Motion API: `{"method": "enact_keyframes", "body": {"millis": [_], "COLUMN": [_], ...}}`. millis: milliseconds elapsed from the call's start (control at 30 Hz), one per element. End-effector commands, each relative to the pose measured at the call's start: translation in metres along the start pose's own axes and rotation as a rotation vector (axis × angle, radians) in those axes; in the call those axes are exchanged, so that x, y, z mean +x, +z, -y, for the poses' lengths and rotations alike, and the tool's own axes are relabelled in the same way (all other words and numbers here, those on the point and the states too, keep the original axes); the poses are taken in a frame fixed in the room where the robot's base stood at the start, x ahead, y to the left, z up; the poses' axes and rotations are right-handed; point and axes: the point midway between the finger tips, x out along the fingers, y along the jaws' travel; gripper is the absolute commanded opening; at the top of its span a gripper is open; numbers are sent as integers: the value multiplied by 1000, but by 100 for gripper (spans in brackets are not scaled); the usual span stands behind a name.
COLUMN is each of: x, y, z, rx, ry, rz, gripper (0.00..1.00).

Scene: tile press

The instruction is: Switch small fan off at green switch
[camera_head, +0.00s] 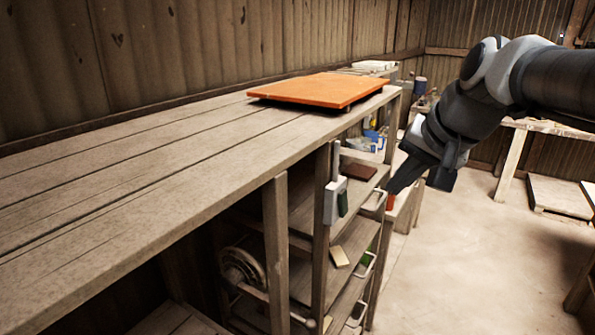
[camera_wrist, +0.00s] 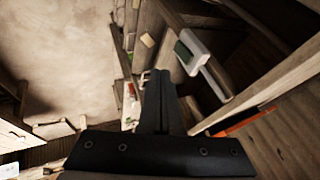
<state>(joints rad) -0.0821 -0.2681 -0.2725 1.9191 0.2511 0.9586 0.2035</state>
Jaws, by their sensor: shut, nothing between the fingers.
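A pale switch box (camera_head: 333,208) with a green switch (camera_head: 343,204) on its side is fixed to a wooden post under the bench top. In the wrist view the box (camera_wrist: 200,50) and green switch (camera_wrist: 183,53) show above and right of my fingertips. My gripper (camera_head: 391,189) is shut and empty, apart from the switch and to its right in the head view. Its closed fingers also show in the wrist view (camera_wrist: 159,75). A round pale thing (camera_head: 242,268) sits in shadow under the bench; I cannot tell whether it is the fan or whether it turns.
A long wooden bench (camera_head: 130,165) carries an orange board (camera_head: 320,90). Shelves below hold a brown block (camera_head: 358,171) and a tan block (camera_head: 339,257). Metal handles (camera_head: 366,266) stick out at the shelf ends. Open floor (camera_head: 470,260) lies to the right.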

Motion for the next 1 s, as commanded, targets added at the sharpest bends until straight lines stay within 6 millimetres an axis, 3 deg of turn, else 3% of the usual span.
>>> {"method": "enact_keyframes", "body": {"millis": [467,967,1000], "x": [8,105,106], "y": [1,2,1], "z": [-1,-2,8], "rx": [0,0,-4], "ry": [2,4,2], "rz": [3,5,4], "gripper": [0,0,0]}}
